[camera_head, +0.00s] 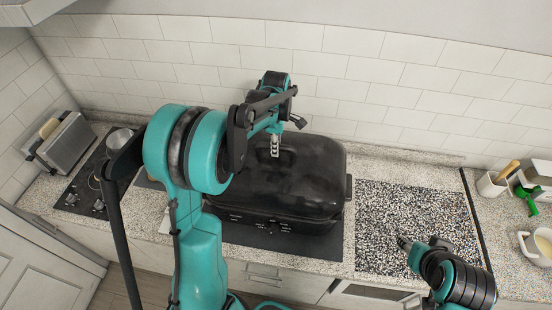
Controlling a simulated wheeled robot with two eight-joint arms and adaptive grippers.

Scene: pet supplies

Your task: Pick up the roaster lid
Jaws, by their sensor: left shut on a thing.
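The black roaster (270,218) stands on a dark mat on the counter against the tiled wall. Its domed black roaster lid (315,175) sits over it; whether there is a gap between lid and base cannot be told. My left gripper (275,152) is above the top of the lid, pointing down, and is shut on the lid, at its top. The exact grip point is small and partly hidden, and my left arm covers the roaster's left part. My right gripper (403,242) is low over the counter right of the roaster, apart from it; its finger opening is unclear.
A toaster (62,144) and a dark cooktop (78,194) with a pot (120,138) are at the left. A speckled board (415,205) lies right of the roaster, clear of objects. A utensil crock (491,185) and a white cup (538,245) stand at the far right.

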